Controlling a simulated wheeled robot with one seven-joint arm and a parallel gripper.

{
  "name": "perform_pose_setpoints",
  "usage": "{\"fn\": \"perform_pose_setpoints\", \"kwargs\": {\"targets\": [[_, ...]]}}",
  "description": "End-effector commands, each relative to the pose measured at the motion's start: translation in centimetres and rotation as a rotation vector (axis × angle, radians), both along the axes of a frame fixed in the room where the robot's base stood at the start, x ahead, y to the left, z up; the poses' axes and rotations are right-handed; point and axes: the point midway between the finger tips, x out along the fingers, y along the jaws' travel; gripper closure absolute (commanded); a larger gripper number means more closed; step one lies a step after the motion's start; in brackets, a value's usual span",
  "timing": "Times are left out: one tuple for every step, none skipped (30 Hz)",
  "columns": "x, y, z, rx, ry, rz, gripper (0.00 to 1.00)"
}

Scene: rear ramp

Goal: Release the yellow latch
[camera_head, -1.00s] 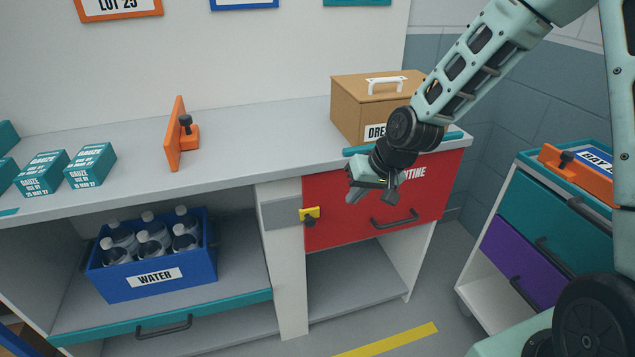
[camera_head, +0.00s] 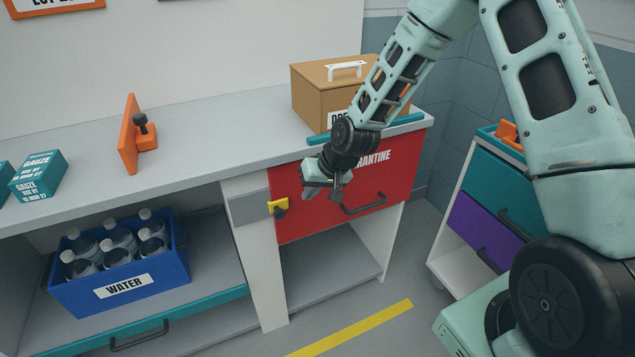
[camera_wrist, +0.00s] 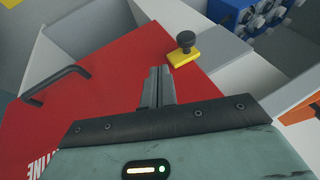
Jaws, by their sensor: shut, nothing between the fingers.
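The yellow latch (camera_head: 278,206) with a black knob sits at the left edge of the red drawer front (camera_head: 292,221), lying across the seam to a grey plate. The drawer is flush in the bench and carries a dark bar handle (camera_head: 364,204). My gripper (camera_head: 322,196) is in front of the drawer, right of the latch and apart from it. In the wrist view the latch (camera_wrist: 183,56) lies just beyond my shut, empty fingers (camera_wrist: 158,78), slightly right of their tips. The drawer's lettering is partly hidden by my arm.
A cardboard box (camera_head: 325,88) stands on the bench top above the drawer, near a teal bar (camera_head: 407,119). A blue crate of water bottles (camera_head: 108,296) sits on the shelf at left. An orange bracket (camera_head: 129,143) stands on the bench. A cart with a purple drawer (camera_head: 476,229) is at right.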

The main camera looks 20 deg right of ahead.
Motion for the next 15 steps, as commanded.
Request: {"fn": "perform_pose_setpoints", "kwargs": {"targets": [[0.3, 0.4, -1.0, 0.001, 0.004, 0.002, 1.0], [0.6, 0.6, -1.6, 0.002, 0.003, 0.002, 1.0], [0.8, 0.8, -2.2, 0.001, 0.004, 0.002, 1.0], [1.0, 1.0, -2.7, 0.0, 0.004, 0.001, 1.0], [1.1, 1.6, -2.7, -0.001, 0.001, 0.005, 1.0], [1.2, 2.2, -2.9, 0.0, 0.001, 0.005, 1.0], [1.2, 2.6, -3.1, -0.001, 0.001, 0.005, 1.0], [1.3, 2.9, -3.3, 0.0, 0.002, 0.004, 1.0], [1.4, 3.2, -3.5, -0.001, 0.001, 0.003, 1.0], [1.4, 3.5, -3.6, -0.001, 0.0, 0.003, 1.0], [1.5, 3.7, -3.7, -0.001, -0.001, 0.002, 1.0], [1.5, 3.9, -3.8, -0.001, -0.001, 0.002, 1.0], [1.5, 4.0, -3.9, 0.0, 0.0, 0.001, 1.0], [1.6, 4.1, -4.0, 0.0, 0.0, 0.001, 1.0], [1.6, 4.2, -4.0, 0.0, 0.0, 0.0, 1.0]]}}
